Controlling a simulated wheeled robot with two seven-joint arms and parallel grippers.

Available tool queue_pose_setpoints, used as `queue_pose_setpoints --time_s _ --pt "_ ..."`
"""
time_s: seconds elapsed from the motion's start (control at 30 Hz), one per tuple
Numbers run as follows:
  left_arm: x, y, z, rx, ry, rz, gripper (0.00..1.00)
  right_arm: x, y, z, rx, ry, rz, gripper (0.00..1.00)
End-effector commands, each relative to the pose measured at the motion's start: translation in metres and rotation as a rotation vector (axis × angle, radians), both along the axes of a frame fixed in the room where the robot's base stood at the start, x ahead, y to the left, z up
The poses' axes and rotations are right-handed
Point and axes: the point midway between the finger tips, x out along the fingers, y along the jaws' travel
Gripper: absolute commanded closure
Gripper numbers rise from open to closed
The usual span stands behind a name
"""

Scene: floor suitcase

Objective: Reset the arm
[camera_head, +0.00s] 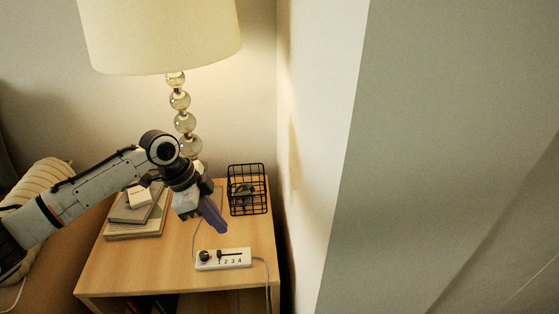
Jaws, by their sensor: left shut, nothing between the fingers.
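My left arm comes in from the left over a wooden bedside table (150,264). My left gripper (219,227) has purple fingers that point down and to the right, and it is shut and empty. It hangs above the table between a stack of books and a black wire basket, with a white control strip just below it in the picture. I cannot tell the exact height over the table top. My right gripper is not in view.
The wire basket (247,204) holds a dark item. The white strip (222,260) has a cable. Books (132,236) lie on the left. A lamp (180,100) stands behind. A wall corner (340,180) bounds the right side. A striped cushion (45,175) lies far left.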

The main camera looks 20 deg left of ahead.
Motion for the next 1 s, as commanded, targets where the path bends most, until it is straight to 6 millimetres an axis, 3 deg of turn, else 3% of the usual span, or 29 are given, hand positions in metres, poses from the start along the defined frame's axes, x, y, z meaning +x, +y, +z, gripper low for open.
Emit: queue_pose_setpoints --time_s 0.17,0.27,0.43,0.5,0.6,0.77,1.0 --pt "-0.005 -0.009 -0.007 -0.001 0.008 -0.007 1.0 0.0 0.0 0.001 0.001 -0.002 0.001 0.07" --pt "-0.023 -0.036 -0.029 0.004 0.025 -0.02 1.0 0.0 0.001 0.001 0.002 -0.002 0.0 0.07" --pt "-0.081 -0.11 -0.074 -0.003 0.035 0.025 1.0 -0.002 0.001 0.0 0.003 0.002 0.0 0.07" --pt "-0.105 -0.134 -0.083 -0.013 0.026 0.094 1.0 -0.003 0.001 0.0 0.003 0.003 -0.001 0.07" --pt "-0.135 -0.152 -0.086 -0.026 0.015 0.232 1.0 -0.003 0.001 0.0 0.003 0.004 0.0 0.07" --pt "-0.169 -0.152 -0.081 -0.028 0.007 0.46 1.0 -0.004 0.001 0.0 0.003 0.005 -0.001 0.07" --pt "-0.212 -0.126 -0.07 0.01 0.01 0.765 1.0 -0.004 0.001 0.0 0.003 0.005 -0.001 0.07"
